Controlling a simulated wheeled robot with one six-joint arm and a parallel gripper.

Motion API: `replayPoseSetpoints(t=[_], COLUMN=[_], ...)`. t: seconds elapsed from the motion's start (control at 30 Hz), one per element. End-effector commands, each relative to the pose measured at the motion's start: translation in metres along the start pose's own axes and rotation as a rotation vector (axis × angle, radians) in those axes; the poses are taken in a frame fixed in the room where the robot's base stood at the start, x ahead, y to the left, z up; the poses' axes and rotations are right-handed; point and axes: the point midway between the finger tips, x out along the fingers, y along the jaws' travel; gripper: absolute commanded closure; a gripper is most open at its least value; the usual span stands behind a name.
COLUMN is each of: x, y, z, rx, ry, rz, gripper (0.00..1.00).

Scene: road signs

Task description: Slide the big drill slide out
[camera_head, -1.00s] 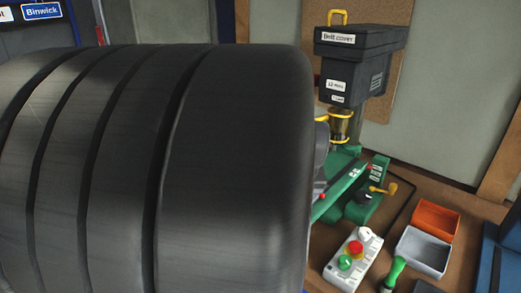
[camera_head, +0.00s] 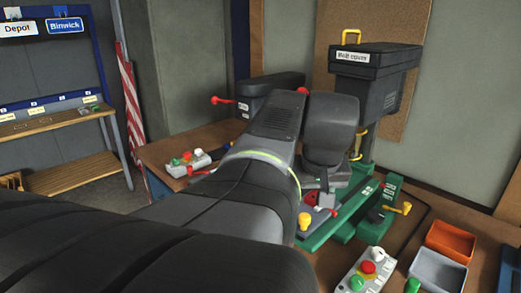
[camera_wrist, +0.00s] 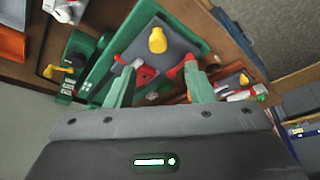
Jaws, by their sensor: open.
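The drill (camera_head: 375,75), with a black belt cover, stands on a green base (camera_head: 340,218) on the bench. A grey plate with a yellow knob, which looks like the drill slide, lies in a green frame; the knob (camera_head: 304,222) shows in the head view. In the wrist view the grey plate (camera_wrist: 178,52) and its knob (camera_wrist: 157,40) lie beyond my fingers. My gripper (camera_wrist: 162,66) is open, with nothing held between its green fingers. A red part (camera_wrist: 145,76) shows between them. In the head view my arm and wrist hide part of the base.
A control box (camera_head: 365,272) with red and green buttons, an orange bin (camera_head: 450,240) and a grey bin (camera_head: 437,273) stand right of the base. Another button box (camera_head: 187,161) and a dark machine (camera_head: 268,90) with red knobs are at the left. A wall stands behind.

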Motion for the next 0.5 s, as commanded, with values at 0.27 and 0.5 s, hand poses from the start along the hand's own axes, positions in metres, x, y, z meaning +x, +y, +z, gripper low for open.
replayPoseSetpoints(t=[0.27, 0.5], x=[-0.038, -0.043], y=[0.0, 0.0], z=[0.0, 0.0], rx=[0.0, 0.0], ry=[0.001, -0.002], rz=[0.0, -0.001], gripper=[0.51, 0.51])
